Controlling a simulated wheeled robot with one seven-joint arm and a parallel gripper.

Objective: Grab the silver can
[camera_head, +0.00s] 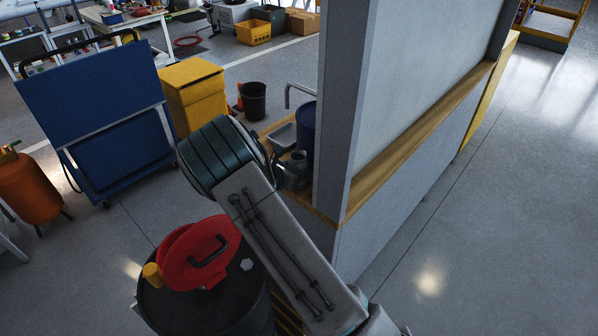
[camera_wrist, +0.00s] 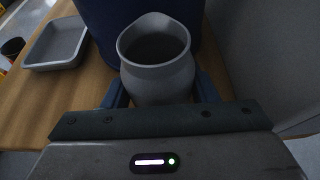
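The silver can (camera_wrist: 158,75) is a grey metal jug with a wide open mouth and a small lip. It stands upright on the wooden counter. In the wrist view it is between the two blue fingers of my gripper (camera_wrist: 163,92), one on each side. The fingers are spread about as wide as the can, and I cannot tell whether they press on it. Its lower part is hidden by my gripper body.
A grey tray (camera_wrist: 56,45) lies on the wooden counter (camera_wrist: 91,87), left of the can. A blue drum-like container (camera_head: 306,128) stands close behind the can. A tall grey panel (camera_head: 342,110) rises at the right. A black barrel (camera_head: 205,305) with a red lid stands below my arm.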

